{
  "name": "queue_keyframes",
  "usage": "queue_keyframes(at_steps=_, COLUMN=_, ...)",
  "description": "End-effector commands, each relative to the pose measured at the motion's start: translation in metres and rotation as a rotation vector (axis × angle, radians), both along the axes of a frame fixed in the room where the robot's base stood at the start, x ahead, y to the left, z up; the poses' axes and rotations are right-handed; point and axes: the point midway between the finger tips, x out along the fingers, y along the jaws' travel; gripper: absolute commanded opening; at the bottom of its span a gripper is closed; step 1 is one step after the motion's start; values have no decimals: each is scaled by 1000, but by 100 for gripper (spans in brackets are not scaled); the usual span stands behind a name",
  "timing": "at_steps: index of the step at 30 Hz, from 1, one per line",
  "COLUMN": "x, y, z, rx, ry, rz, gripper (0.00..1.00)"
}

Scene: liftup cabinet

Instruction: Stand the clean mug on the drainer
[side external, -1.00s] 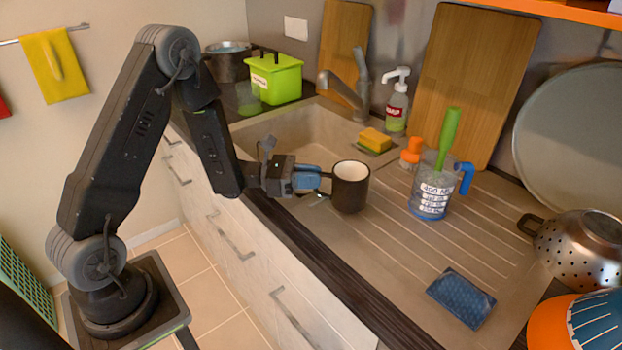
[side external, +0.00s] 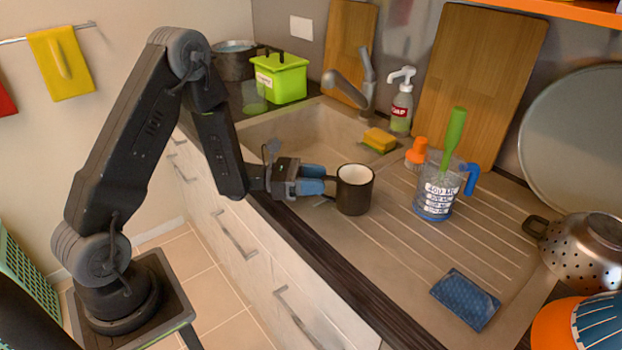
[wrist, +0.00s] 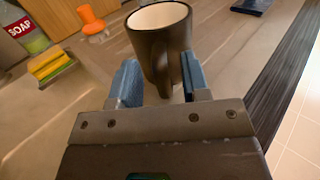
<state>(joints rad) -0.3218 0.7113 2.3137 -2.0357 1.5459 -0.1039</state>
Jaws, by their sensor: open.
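The dark mug (side external: 355,192) with a white inside stands upright at the left end of the grooved drainer (side external: 400,245), beside the sink. In the wrist view the mug (wrist: 152,45) is just ahead of my gripper (wrist: 160,82). Its handle (wrist: 187,72) points back toward me, close to the right blue finger. The fingers are apart, with a gap between the left finger and the handle. In the side view my gripper (side external: 318,180) is level with the mug, on its left. Whether a finger touches the handle I cannot tell.
A measuring jug (side external: 433,200) with a green-handled tool stands right of the mug. An orange-capped item (side external: 417,152), yellow sponge (side external: 380,140) and soap bottle (side external: 401,110) are behind. A blue cloth or sponge (side external: 466,299) lies in front. A colander (side external: 585,252) is at right.

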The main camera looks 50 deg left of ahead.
Motion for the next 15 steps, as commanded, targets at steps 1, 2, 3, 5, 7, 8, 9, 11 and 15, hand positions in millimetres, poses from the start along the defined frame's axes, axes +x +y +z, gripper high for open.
queue_keyframes(at_steps=1, x=0, y=0, z=2, rx=1, ry=-1, rz=0, gripper=42)
queue_keyframes(at_steps=2, x=0, y=0, z=3, rx=1, ry=-1, rz=0, gripper=42)
queue_keyframes(at_steps=3, x=-2, y=2, z=4, rx=1, ry=1, rz=2, gripper=42)
queue_keyframes(at_steps=5, x=-7, y=9, z=3, rx=0, ry=1, rz=4, gripper=42)
queue_keyframes(at_steps=7, x=-16, y=18, z=2, rx=0, ry=2, rz=7, gripper=42)
queue_keyframes(at_steps=8, x=-20, y=22, z=2, rx=0, ry=2, rz=7, gripper=42)
queue_keyframes(at_steps=9, x=-26, y=28, z=2, rx=1, ry=1, rz=8, gripper=42)
queue_keyframes(at_steps=11, x=-36, y=37, z=2, rx=-1, ry=2, rz=8, gripper=42)
queue_keyframes(at_steps=15, x=-55, y=57, z=1, rx=0, ry=0, rz=8, gripper=42)
